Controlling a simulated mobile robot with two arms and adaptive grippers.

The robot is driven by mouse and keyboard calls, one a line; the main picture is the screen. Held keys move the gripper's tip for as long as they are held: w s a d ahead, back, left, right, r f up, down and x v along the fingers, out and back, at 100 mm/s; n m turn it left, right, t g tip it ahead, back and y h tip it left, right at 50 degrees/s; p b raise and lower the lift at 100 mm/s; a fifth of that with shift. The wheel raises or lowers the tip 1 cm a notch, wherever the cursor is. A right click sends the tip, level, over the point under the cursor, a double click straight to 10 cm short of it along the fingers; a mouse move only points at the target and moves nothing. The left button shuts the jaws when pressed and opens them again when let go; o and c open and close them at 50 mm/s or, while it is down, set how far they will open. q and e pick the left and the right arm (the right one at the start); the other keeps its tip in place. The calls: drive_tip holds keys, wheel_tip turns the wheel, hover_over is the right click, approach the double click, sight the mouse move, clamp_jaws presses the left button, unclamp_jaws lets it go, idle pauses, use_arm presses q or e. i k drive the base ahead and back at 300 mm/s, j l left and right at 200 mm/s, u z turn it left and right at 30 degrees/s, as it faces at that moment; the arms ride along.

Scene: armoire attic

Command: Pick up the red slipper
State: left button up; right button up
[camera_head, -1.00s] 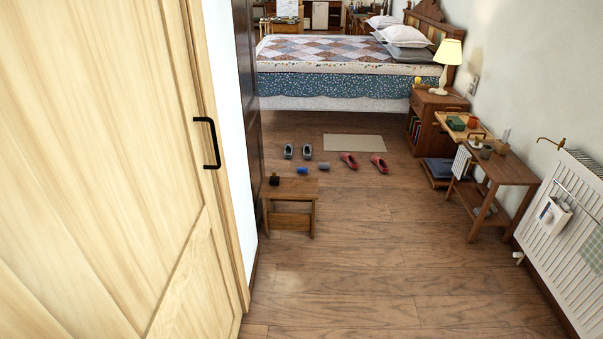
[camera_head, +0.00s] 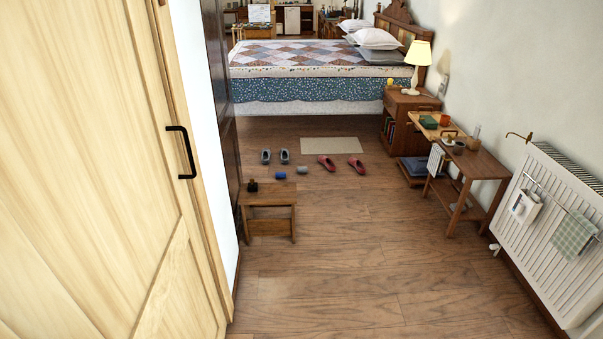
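Two red slippers lie on the wooden floor in front of the bed. The left red slipper (camera_head: 327,163) is near the front edge of a beige mat, and the other red slipper (camera_head: 357,165) lies a little to its right. They are apart from each other and well ahead of me. Neither of my grippers shows in the head view, so their state is hidden.
A low wooden stool (camera_head: 268,197) stands left of the path. Grey slippers (camera_head: 284,157) and small blue and grey things lie behind it. A wooden door (camera_head: 90,180) fills the left. A side table (camera_head: 470,170) and a radiator (camera_head: 560,235) line the right. The middle floor is clear.

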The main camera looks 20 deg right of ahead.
sight(330, 165)
drive_tip(key=i+l, duration=0.15)
drive_tip(key=l, duration=0.15)
drive_tip(key=i+l+z, duration=0.15)
drive_tip(key=l, duration=0.2)
drive_tip(key=i+l+z, duration=0.5)
drive_tip(key=i, duration=0.3)
drive_tip(key=i+l+z, duration=0.25)
drive_tip(key=i, duration=0.2)
drive_tip(key=i+z, duration=0.25)
drive_tip(key=i, duration=0.2)
drive_tip(key=i+l, duration=0.15)
drive_tip(key=i, duration=0.8)
drive_tip(key=i+l+z, duration=0.1)
drive_tip(key=i, duration=0.85)
